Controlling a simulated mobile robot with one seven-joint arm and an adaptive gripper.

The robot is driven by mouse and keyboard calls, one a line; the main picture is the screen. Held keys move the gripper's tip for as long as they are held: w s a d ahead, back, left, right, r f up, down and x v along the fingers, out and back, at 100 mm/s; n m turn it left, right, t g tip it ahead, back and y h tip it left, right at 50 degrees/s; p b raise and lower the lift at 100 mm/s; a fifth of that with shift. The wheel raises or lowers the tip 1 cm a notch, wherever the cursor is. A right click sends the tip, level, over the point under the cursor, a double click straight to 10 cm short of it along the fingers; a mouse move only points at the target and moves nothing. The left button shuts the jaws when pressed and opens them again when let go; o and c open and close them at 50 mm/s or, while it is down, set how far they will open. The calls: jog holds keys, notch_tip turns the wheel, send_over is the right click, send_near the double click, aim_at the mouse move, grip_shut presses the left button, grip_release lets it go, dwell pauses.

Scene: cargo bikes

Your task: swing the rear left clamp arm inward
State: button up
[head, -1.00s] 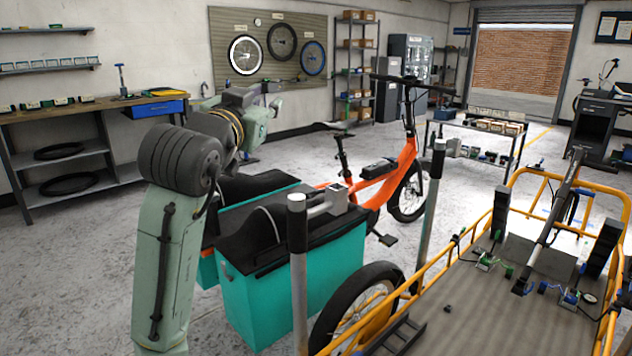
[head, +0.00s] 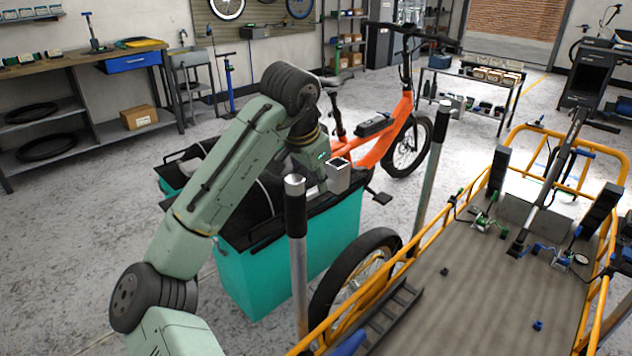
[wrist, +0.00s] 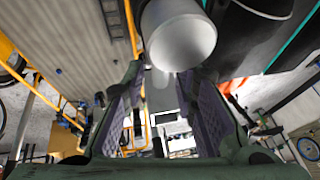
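A clamp arm with a square grey block (head: 338,175) at its end sits beside the near post (head: 297,255), above the teal cargo box. My gripper (head: 318,182) is at this clamp arm, just left of the block; the wrist hides much of the arm, and I cannot tell whether they touch. In the wrist view my gripper's two fingers (wrist: 163,108) stand apart with a gap between them. A pale round cylinder (wrist: 180,40) shows close above the gap. A far post (head: 432,165) stands further back.
The teal cargo box (head: 290,265) of an orange bike (head: 390,150) lies under my arm. The cargo bed's yellow rail (head: 415,255) and wheel (head: 350,275) are right of the near post. A workbench (head: 75,60) stands at the left wall. Floor at left is clear.

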jog(key=shift+x, duration=1.5)
jog(key=shift+c, duration=0.2)
grip_shut()
